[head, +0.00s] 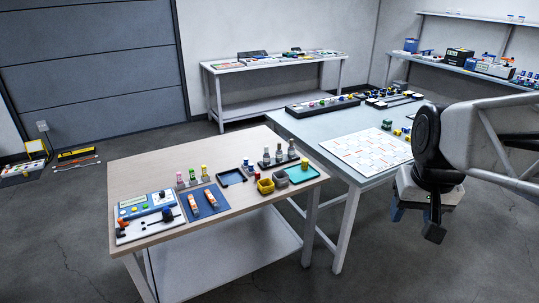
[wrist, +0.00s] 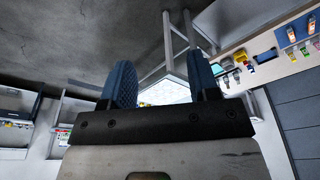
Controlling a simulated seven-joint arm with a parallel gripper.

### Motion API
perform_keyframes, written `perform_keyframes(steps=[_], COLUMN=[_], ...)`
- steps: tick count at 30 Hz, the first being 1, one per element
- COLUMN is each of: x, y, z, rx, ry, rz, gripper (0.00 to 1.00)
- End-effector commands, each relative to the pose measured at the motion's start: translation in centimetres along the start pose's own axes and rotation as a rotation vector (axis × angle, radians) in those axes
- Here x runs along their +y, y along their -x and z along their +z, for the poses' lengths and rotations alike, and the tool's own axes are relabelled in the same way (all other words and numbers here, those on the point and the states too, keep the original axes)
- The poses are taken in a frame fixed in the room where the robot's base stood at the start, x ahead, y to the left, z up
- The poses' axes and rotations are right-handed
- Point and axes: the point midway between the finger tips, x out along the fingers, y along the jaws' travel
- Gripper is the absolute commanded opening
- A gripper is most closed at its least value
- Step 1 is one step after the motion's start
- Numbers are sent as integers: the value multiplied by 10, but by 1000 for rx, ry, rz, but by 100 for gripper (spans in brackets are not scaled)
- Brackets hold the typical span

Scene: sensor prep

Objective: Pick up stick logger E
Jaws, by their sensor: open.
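Two stick-shaped devices, white and orange, lie side by side on a blue mat (head: 203,204) on the wooden table: a left stick (head: 194,202) and a right stick (head: 211,198). Their letters are too small to read, so I cannot tell which is logger E. The mat also shows at the upper right edge of the wrist view (wrist: 299,36).
The wooden table (head: 140,165) also holds a control panel (head: 147,214), several upright bottles, a dark tray (head: 231,177), small bins (head: 265,186) and a green tray (head: 304,176).

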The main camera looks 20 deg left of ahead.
Motion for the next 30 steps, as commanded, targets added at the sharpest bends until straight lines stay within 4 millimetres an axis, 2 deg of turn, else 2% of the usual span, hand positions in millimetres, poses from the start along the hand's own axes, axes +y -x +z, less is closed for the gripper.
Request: perform_keyframes(steps=[3,17,30], x=[-13,-74,-151], y=[-2,-19,-53], z=[-28,-128,-212], rx=[-9,-38,-66], ry=[27,121,213], rz=[-6,-23,-37], gripper=[55,55,55])
